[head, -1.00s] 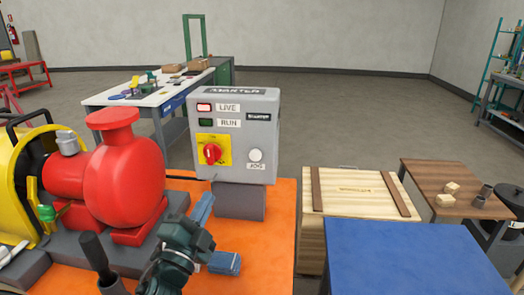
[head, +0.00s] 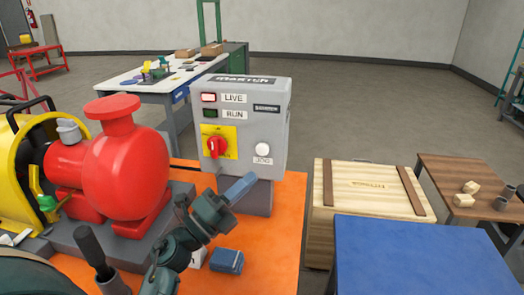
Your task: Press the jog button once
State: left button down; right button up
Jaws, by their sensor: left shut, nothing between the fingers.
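The jog button (head: 263,149) is a round white button at the lower right of the grey control box (head: 281,122), above a JOG label. On the same box are a lit red LIVE lamp (head: 209,98), a dark green RUN lamp (head: 210,114) and a red rotary switch (head: 217,147) on a yellow plate. My left gripper (head: 245,184) has blue fingers that are shut and empty. In the picture its tips lie just below and left of the jog button, over the box's lower edge. A gap to the button shows. My right gripper is not in view.
A red pump (head: 125,165) stands left of the box on the orange skid (head: 277,235). A black-handled lever (head: 92,250) rises in front. A wooden crate (head: 365,205) and a blue surface (head: 415,260) lie to the right.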

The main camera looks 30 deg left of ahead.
pick_arm(q)
jog(key=b, duration=0.1)
send_near(262, 149)
jog(key=w+d+r, duration=0.3)
jog(key=d, duration=0.1)
jog(key=shift+w, duration=0.4)
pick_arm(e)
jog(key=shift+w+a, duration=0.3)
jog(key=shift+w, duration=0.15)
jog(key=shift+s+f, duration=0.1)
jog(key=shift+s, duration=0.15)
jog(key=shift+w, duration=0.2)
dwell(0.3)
pick_arm(q)
jog(key=shift+w+b, duration=0.2)
jog(key=shift+b, duration=0.1)
jog(key=shift+w+a, duration=0.1)
jog(key=shift+w, duration=0.1)
